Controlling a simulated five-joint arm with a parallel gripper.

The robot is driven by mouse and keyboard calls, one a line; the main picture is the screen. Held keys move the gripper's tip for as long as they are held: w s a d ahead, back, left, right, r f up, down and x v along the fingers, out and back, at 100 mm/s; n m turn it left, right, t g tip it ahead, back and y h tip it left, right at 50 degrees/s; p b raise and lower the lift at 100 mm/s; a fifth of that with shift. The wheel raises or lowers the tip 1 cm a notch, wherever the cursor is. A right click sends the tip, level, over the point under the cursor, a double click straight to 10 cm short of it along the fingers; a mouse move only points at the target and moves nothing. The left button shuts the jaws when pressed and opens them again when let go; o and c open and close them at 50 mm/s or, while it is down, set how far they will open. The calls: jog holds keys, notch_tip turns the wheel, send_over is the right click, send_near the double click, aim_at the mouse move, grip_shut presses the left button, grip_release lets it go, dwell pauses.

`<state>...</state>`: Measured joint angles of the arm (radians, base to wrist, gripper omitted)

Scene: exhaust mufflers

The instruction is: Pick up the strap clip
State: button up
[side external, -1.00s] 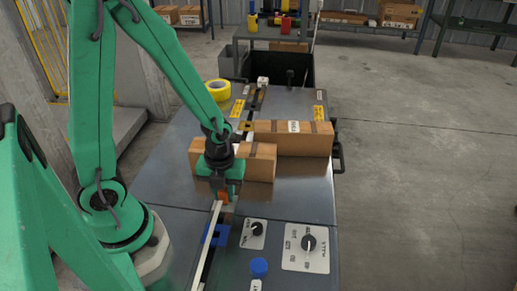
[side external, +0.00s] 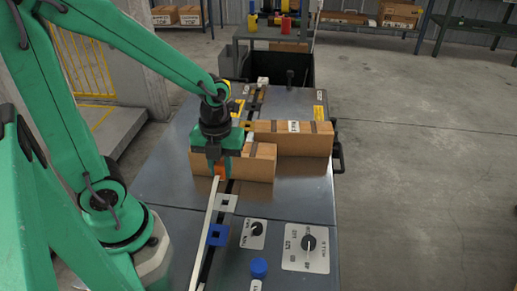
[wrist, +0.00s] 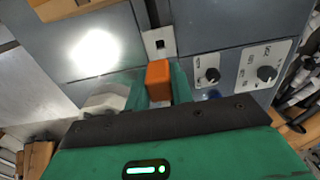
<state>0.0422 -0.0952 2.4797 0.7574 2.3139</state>
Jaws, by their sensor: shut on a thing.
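The strap clip is a small orange block (side external: 219,171), also in the wrist view (wrist: 158,80). My gripper (side external: 221,173) is shut on it, with a green finger at each side in the wrist view (wrist: 158,92). The clip appears raised above the bench, over a grey square plate with a dark square hole (side external: 226,203), which also shows ahead of the clip in the wrist view (wrist: 158,43). The clip's lower end is hard to make out at this size.
Two cardboard boxes (side external: 262,165) (side external: 305,143) lie behind the gripper. Knob panels (side external: 306,250) (side external: 254,233) and a blue knob (side external: 259,268) stand at the front right. The bench's right-middle is clear.

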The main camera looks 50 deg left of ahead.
jog(key=shift+r+n, duration=0.15)
jog(key=shift+n, duration=0.15)
dwell(0.5)
jog(key=n, duration=0.2)
jog(key=r+n, duration=0.1)
jog(key=n, duration=0.3)
jog(key=r+n, duration=0.1)
jog(key=n, duration=0.5)
jog(key=shift+r+n, duration=0.3)
jog(key=shift+r, duration=0.1)
jog(key=n, duration=0.2)
jog(key=r+n, duration=0.1)
jog(key=n, duration=0.1)
jog(key=shift+n, duration=0.4)
jog(key=shift+w+a, duration=0.1)
